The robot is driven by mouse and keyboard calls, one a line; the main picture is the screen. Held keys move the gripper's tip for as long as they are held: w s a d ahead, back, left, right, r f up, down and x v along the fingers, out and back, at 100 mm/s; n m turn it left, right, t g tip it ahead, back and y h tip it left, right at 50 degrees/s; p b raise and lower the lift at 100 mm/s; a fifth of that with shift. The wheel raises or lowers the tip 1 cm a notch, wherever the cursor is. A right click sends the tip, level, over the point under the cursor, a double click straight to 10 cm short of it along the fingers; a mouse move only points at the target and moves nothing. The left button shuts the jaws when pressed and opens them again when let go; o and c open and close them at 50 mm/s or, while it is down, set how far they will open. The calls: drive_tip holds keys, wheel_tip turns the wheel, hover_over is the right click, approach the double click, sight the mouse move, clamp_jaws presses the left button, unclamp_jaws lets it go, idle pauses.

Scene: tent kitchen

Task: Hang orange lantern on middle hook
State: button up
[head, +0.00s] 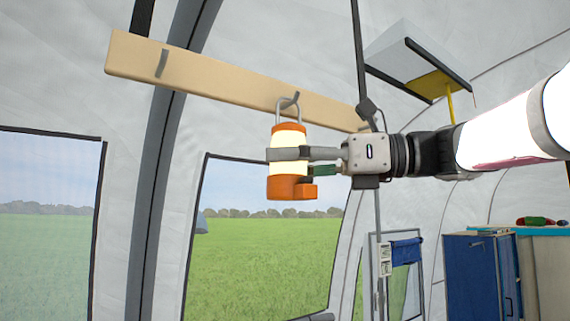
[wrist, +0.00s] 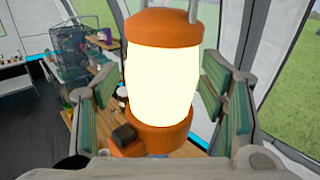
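The orange lantern (head: 287,185), with a glowing pale middle, is upright at the wooden hook board (head: 215,80). Its wire handle is up at the middle hook (head: 296,97) and seems looped over it; exact contact is too small to tell. My gripper (head: 290,155) reaches in from the right with one finger on each side of the lantern's body. In the wrist view the lantern (wrist: 162,85) fills the space between the green-padded fingers (wrist: 160,90), with a narrow gap at the left finger. The gripper looks open around it. The handle's top is cut off there.
Another hook (head: 161,63) on the board, to the left, is empty. The tent wall and windows (head: 260,240) lie behind. A blue cabinet (head: 472,275) stands at lower right. A small white shelf (head: 410,60) is at upper right. Shelves with clutter show in the wrist view.

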drive_tip(key=s+d, duration=0.2)
drive_tip(key=d, duration=0.9)
drive_tip(key=shift+s+d, duration=0.15)
drive_tip(key=shift+d, duration=0.25)
drive_tip(key=s+a+f+n+h, duration=0.2)
drive_tip(key=s+f+n+h, duration=0.15)
drive_tip(key=f, duration=0.65)
drive_tip(key=s+a+f+n+h, duration=0.25)
drive_tip(key=f+h, duration=0.25)
drive_tip(key=f, duration=0.5)
drive_tip(key=s+d+f+n+t+h, duration=0.1)
drive_tip(key=s+d+f+n+h, duration=0.3)
drive_tip(key=f, duration=0.5)
drive_tip(key=s+d+f+n+t+h, duration=0.1)
drive_tip(key=s+d+f+n+h, duration=0.4)
drive_tip(key=f+n, duration=0.4)
drive_tip(key=shift+d+f+n, duration=0.15)
drive_tip(key=shift+d+n, duration=0.15)
drive_tip(key=shift+d, duration=0.4)
